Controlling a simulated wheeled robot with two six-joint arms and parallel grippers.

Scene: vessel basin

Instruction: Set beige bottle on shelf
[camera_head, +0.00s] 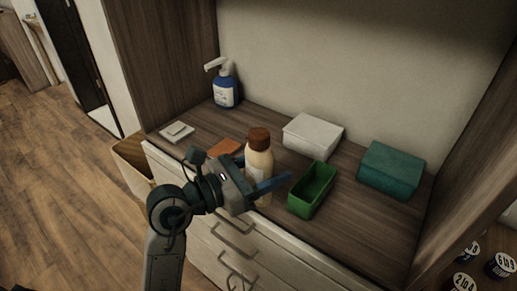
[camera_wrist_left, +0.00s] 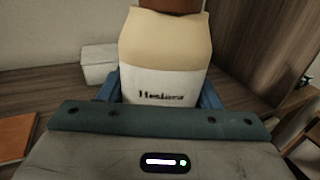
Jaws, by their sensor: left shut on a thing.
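The beige bottle (camera_head: 259,160) has a brown cap and a white label, and stands upright at the front of the wooden shelf (camera_head: 360,222). My left gripper (camera_head: 266,186) is shut on the bottle, with its blue fingers on either side of the lower part. In the left wrist view the bottle (camera_wrist_left: 165,60) fills the middle, its label facing the camera and its base hidden by the gripper. I cannot tell whether its base touches the shelf. My right gripper is not in view.
A green open box (camera_head: 312,190) is close right of the bottle. A white box (camera_head: 313,135) and a teal box (camera_head: 391,170) sit behind. An orange item (camera_head: 224,149), a blue pump bottle (camera_head: 224,88) and a pale flat dish (camera_head: 177,132) are left. Side walls bound the shelf.

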